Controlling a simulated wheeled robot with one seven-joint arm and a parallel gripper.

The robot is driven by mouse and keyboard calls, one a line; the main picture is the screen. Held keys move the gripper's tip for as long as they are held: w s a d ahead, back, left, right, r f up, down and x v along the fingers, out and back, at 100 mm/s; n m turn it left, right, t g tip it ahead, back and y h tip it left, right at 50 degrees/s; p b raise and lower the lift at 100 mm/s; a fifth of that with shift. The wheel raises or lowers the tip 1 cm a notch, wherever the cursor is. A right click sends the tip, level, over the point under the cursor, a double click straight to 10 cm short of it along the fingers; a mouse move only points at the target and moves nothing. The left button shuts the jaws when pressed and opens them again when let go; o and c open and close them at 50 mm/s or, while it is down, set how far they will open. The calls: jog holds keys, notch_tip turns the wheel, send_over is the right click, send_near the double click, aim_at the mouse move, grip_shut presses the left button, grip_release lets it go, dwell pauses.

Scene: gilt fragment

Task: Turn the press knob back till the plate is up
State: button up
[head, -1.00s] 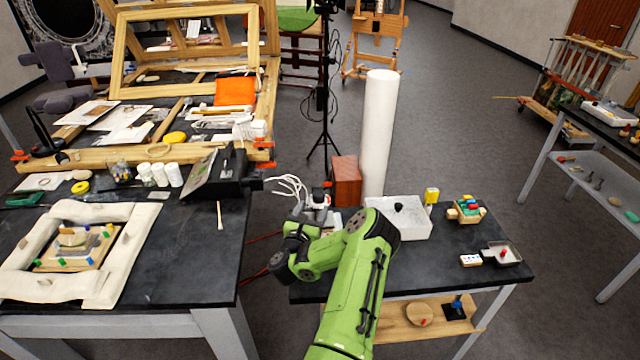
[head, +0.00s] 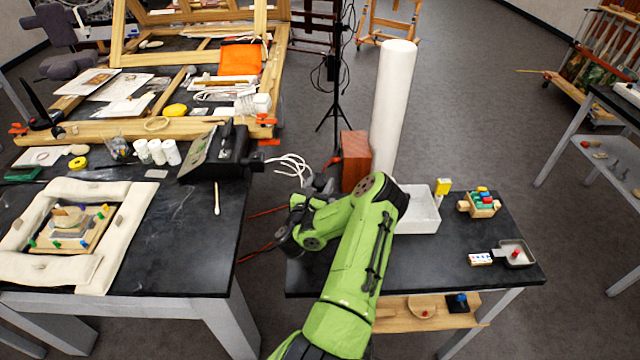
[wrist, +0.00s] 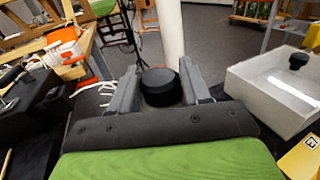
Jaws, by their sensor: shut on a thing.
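A round black knob (wrist: 160,88) sits between the two grey fingers of my gripper (wrist: 162,74) in the wrist view. The fingers are shut on its sides. The press body and its plate are hidden below the knob and behind my gripper, so I cannot tell the plate's height. In the head view my green arm covers the press and the knob.
A white tray (head: 424,215) stands right of my arm; a black-knobbed thing (wrist: 298,61) stands in it. A yellow object (head: 443,187) is beside it. A tall white roll (head: 393,100) and a reddish-brown box (head: 355,158) stand behind.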

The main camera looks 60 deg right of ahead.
jog(key=shift+c, duration=1.4)
